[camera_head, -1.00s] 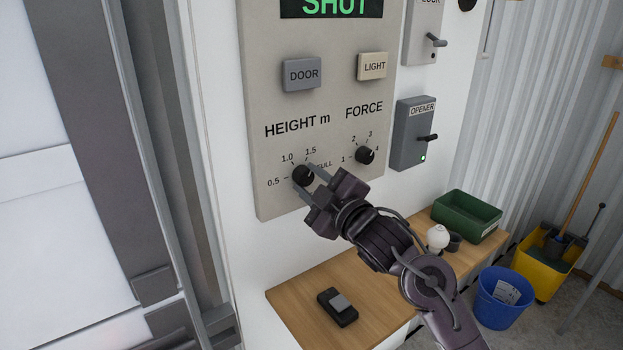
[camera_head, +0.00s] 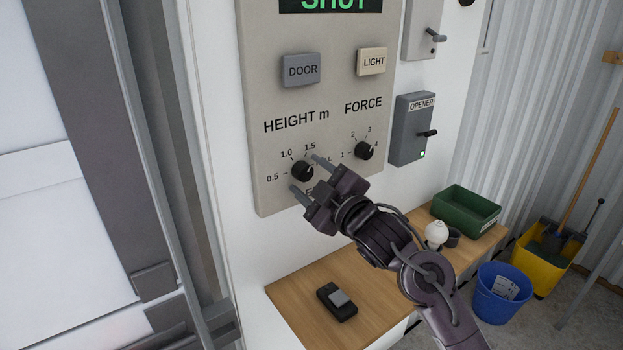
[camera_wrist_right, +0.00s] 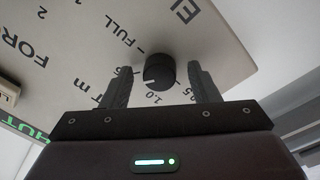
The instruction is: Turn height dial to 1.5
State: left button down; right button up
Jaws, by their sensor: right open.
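The black round height dial (camera_head: 302,171) sits on the beige control panel (camera_head: 262,90), under the words HEIGHT m. Around it are the marks 0.5, 1.0, 1.5 and a partly covered FULL. It also shows in the right wrist view (camera_wrist_right: 160,72), where its white line points toward the 1.0 side; the exact setting is hard to tell. My right gripper (camera_head: 303,172) is open, with one finger on each side of the dial. In the wrist view, gaps show between the dial and both fingers (camera_wrist_right: 159,84). My left gripper is not in view.
The force dial (camera_head: 364,150) is just right of the height dial. The DOOR button (camera_head: 301,70) and LIGHT button (camera_head: 371,61) are above. A grey opener box (camera_head: 411,135) is to the right. Below, a wooden shelf (camera_head: 290,302) holds a green bin (camera_head: 466,212) and small items.

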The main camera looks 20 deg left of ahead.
jog(key=shift+s+d+f, duration=0.15)
jog(key=shift+s+d, duration=0.15)
jog(key=shift+d, duration=0.1)
jog(key=b+v, duration=0.2)
jog(key=v, duration=0.4)
jog(key=shift+s+d, duration=0.25)
jog(key=shift+d, duration=0.05)
